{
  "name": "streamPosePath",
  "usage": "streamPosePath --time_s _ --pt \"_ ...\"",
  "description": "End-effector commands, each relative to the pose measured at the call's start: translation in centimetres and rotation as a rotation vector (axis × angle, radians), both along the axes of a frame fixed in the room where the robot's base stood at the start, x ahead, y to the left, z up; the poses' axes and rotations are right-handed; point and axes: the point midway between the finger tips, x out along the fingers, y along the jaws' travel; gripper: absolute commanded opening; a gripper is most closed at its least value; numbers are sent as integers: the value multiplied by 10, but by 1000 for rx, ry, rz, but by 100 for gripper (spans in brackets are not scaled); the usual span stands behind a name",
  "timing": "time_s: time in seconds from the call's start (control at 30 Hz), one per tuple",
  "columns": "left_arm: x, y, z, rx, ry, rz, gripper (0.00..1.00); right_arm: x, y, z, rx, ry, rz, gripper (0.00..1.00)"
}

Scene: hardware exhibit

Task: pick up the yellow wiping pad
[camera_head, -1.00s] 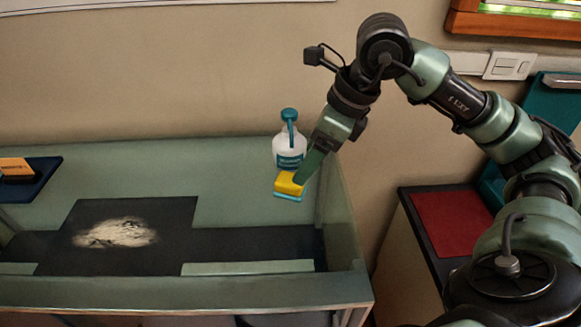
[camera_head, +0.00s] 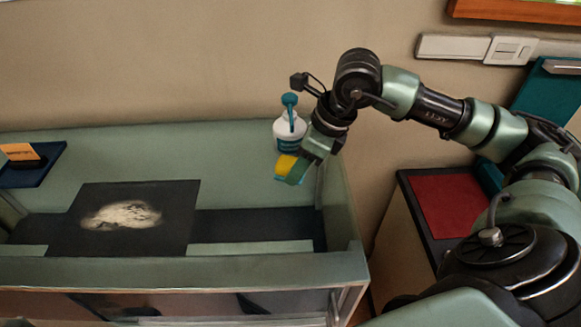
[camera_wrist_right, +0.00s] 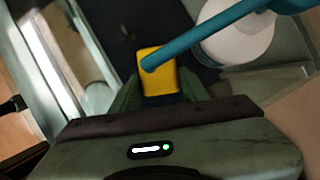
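The yellow wiping pad (camera_head: 286,164) is small and blocky, with a blue-teal lower edge. It sits at the right end of the grey-green trough, in front of a white spray bottle (camera_head: 289,134) with a teal head. My right gripper (camera_head: 293,174) is down at the pad, its green fingers partly covering it. In the right wrist view the pad (camera_wrist_right: 160,80) lies between the two fingers, with little or no gap on either side. I cannot tell whether they press on it. The bottle's teal part crosses over the pad's far end there. My left gripper is out of view.
The trough's right end wall (camera_head: 338,200) is close to my right gripper. A black sheet with a pale smear (camera_head: 122,214) lies at left centre. A dark blue tray (camera_head: 35,174) is at the far left. A red-topped cabinet (camera_head: 455,205) stands to the right.

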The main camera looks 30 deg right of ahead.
Motion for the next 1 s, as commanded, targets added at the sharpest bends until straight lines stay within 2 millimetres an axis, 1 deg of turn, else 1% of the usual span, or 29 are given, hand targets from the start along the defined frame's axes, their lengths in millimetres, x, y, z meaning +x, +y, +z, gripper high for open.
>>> streamPosePath --time_s 0.03,0.1,0.33,0.47,0.63,0.77,1.0 --pt "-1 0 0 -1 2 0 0 0 0 0 0 0 0 21" --pt "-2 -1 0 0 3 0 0 0 0 0 0 0 0 6" --pt "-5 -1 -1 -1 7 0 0 0 0 1 0 0 0 6" --pt "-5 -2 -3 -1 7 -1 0 1 0 4 0 -2 0 6" --pt "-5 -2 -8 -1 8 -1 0 1 0 17 1 -4 1 6" --pt "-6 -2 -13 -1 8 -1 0 1 0 34 2 -6 -1 6" --pt "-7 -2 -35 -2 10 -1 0 -28 -22 30 -7 2 -5 6"
